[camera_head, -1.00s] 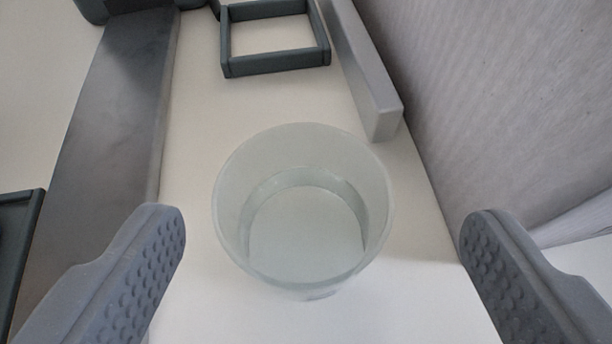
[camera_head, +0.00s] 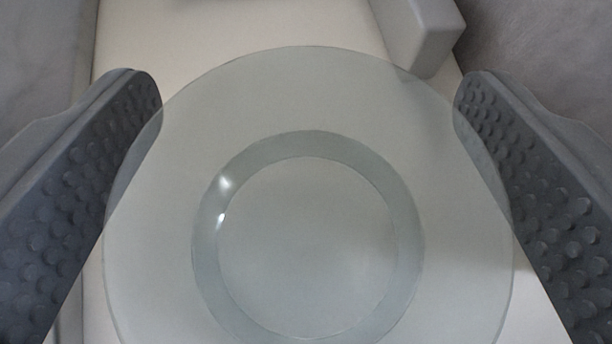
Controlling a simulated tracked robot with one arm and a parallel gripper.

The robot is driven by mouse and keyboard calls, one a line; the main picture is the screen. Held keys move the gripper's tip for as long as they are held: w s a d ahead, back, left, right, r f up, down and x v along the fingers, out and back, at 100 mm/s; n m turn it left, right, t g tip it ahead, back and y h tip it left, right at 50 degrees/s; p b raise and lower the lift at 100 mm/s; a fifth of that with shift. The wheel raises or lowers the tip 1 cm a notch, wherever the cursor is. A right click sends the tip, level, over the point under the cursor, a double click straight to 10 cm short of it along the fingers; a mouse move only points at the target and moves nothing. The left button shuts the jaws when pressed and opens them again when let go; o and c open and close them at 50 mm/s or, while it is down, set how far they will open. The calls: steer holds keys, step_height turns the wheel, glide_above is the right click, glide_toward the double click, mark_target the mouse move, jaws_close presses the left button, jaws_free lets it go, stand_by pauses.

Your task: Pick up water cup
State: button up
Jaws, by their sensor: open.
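The water cup (camera_head: 308,100) is a clear, round, see-through cup, seen from above and filling most of the view. Its wide rim and a smaller ring lower down inside it both show; the near edge of the rim is cut off by the frame. My gripper (camera_head: 307,95) is open, with one studded grey finger on the left of the cup and one on the right. The rim overlaps the inner sides of both fingers in the picture. I cannot tell whether either finger touches the cup.
The cup stands on a white surface (camera_head: 230,25). A grey bar (camera_head: 425,35) lies close behind the cup at the upper right. A grey strip (camera_head: 75,60) runs along the left, partly behind the left finger. A grey wall-like surface (camera_head: 540,50) fills the upper right.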

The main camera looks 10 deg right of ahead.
mark_target(308, 194)
steer(key=c, duration=1.1)
steer(key=shift+r, duration=0.15)
steer(key=shift+r, duration=1.65)
steer(key=shift+s+d+r+p, duration=0.1)
steer(key=shift+s+r, duration=0.15)
steer(key=shift+s, duration=2.4)
steer(key=shift+s+r+p, duration=0.1)
steer(key=shift+s+r, duration=0.1)
steer(key=shift+s, duration=2.4)
steer(key=shift+s+d+r+p, duration=0.1)
steer(key=shift+s+r, duration=0.15)
steer(key=shift+s, duration=2.4)
steer(key=shift+s, duration=0.1)
